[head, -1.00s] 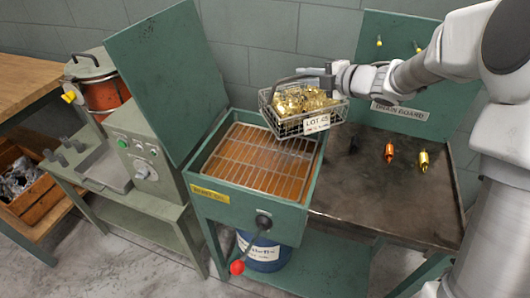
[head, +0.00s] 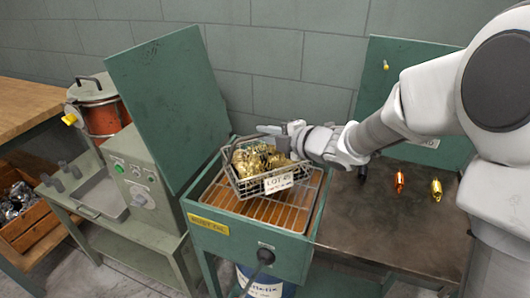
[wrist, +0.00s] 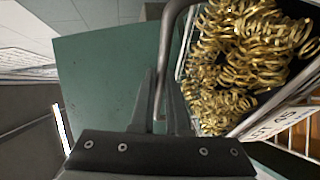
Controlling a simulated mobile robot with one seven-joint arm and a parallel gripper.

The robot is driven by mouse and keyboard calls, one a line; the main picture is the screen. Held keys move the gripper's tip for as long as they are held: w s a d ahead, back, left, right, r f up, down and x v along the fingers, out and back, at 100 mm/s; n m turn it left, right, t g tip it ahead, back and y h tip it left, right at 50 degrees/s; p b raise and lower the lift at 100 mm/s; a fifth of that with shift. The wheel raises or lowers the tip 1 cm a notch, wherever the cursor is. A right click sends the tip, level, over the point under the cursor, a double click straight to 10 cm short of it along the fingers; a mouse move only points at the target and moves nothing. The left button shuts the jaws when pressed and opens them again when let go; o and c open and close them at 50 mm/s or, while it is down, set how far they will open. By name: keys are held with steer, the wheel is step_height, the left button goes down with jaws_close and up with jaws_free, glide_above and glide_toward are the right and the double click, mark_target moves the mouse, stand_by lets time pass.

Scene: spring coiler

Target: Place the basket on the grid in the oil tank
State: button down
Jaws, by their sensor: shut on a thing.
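The wire basket (head: 262,188) holds brass-coloured springs and carries a white lot tag. In the head view it is over the oil tank (head: 230,243), above the wire grid (head: 290,212), slightly tilted. I cannot tell whether it touches the grid. My gripper (head: 282,130) is shut on the basket's handle at its back side. In the wrist view my gripper's fingers (wrist: 163,95) close around the handle bar (wrist: 168,50), with the springs (wrist: 240,60) to the right. Orange-brown oil shows through the grid.
The tank's raised green lid (head: 168,105) stands close behind and left of the basket. A control box (head: 138,170) and a red pot (head: 103,105) stand at left.

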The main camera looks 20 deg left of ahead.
mark_target(265, 156)
steer(key=shift+a+f+b, duration=0.1)
steer(key=shift+f+b, duration=0.55)
steer(key=shift+f, duration=1.4)
steer(key=c, duration=1.4)
jaws_free()
steer(key=shift+s+f, duration=0.1)
steer(key=shift+f, duration=0.1)
steer(key=o, duration=0.5)
steer(key=shift+r, duration=0.1)
steer(key=shift+r, duration=0.1)
steer(key=shift+d+r, duration=0.15)
steer(key=shift+d, duration=0.05)
steer(key=p+v, duration=0.2)
steer(key=v, duration=0.9)
steer(key=shift+s+d, duration=0.25)
steer(key=shift+s, duration=0.05)
steer(key=shift+w, duration=0.1)
